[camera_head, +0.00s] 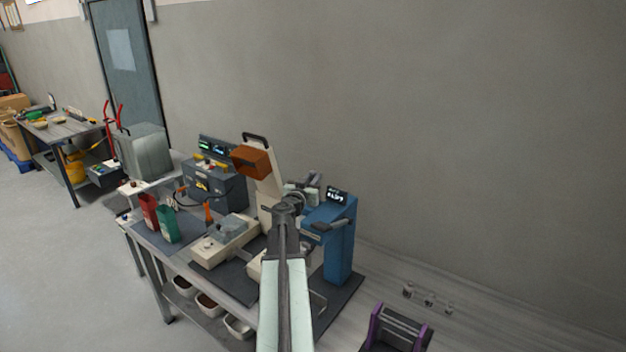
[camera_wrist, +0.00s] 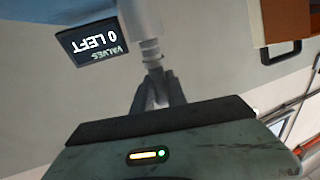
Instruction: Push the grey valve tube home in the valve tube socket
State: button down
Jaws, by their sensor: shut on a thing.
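In the wrist view the fingers of my gripper (camera_wrist: 158,88) are shut on the lower end of a narrow, light grey ringed piece (camera_wrist: 150,50), which looks like the grey valve tube. Directly above it is a wider pale grey cylinder (camera_wrist: 143,18), cut off by the top edge. The two look in line; I cannot tell where tube ends and socket begins, or how deep it sits.
A dark display (camera_wrist: 90,38) reading "0 LEFT" is close left of the cylinder in the wrist view. The cream machine has a brown-orange box (camera_head: 251,160) at its top. Red (camera_head: 149,212) and green (camera_head: 167,224) bins stand left on the bench. A purple-sided frame (camera_head: 398,330) is lower right.

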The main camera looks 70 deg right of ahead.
jog(key=shift+f+b, duration=1.05)
jog(key=shift+f, duration=0.05)
jog(key=c, duration=1.3)
grip_release()
jog(key=shift+o, duration=0.2)
jog(key=a, duration=0.8)
jog(key=shift+s, duration=0.1)
jog(key=shift+d, duration=0.1)
